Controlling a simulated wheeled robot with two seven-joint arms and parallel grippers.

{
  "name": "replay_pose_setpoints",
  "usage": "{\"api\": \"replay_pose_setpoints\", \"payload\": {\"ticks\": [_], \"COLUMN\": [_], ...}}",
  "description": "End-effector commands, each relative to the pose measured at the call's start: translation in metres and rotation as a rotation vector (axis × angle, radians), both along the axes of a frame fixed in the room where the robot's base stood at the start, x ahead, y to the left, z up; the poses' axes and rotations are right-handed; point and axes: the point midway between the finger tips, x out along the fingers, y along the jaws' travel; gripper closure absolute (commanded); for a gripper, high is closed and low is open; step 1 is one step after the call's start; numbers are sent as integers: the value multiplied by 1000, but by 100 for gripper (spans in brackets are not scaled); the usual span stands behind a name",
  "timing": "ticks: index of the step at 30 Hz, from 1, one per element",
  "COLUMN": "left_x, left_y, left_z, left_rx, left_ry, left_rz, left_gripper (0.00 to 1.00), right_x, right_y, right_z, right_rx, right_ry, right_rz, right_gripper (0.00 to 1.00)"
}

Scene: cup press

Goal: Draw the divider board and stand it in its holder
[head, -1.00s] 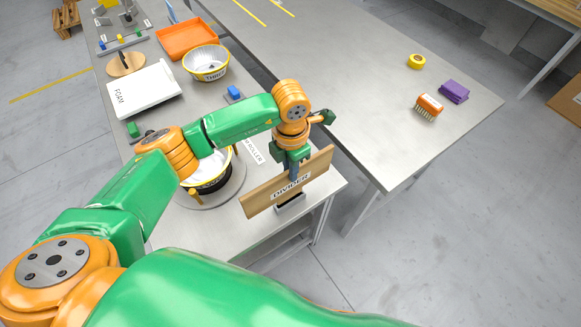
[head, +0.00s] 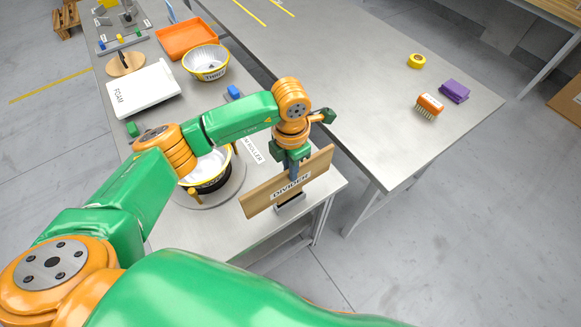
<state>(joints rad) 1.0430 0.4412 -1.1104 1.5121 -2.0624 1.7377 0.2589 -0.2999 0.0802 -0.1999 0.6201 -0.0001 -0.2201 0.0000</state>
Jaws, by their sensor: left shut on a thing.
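The wooden divider board (head: 316,172), with a white label reading DIVIDER, stands on edge at the near right corner of the left table. My left gripper (head: 294,172) is shut on its upper edge near the middle, from above. A small grey holder (head: 291,207) with a dark slot shows just below the board's lower edge. The board looks upright and over the holder; whether its lower edge sits in the slot I cannot tell. My right gripper is not in view.
A bowl on a round plate (head: 208,178) is partly behind my left arm. A white FOAM block (head: 143,89), a TIMBER-like labelled bowl (head: 206,63) and an orange tray (head: 186,40) stand farther back. The right table holds yellow tape (head: 416,61), a brush (head: 429,105) and a purple block (head: 454,91).

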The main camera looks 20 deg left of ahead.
Motion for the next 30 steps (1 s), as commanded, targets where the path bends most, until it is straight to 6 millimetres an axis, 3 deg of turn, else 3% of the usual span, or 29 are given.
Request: {"api": "replay_pose_setpoints", "payload": {"ticks": [30], "left_x": [0], "left_y": [0], "left_z": [-7], "left_rx": [-1], "left_ry": [-1], "left_rz": [-1], "left_gripper": [100], "right_x": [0], "right_y": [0], "right_z": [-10], "right_rx": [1], "right_ry": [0], "right_rz": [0], "right_gripper": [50]}}
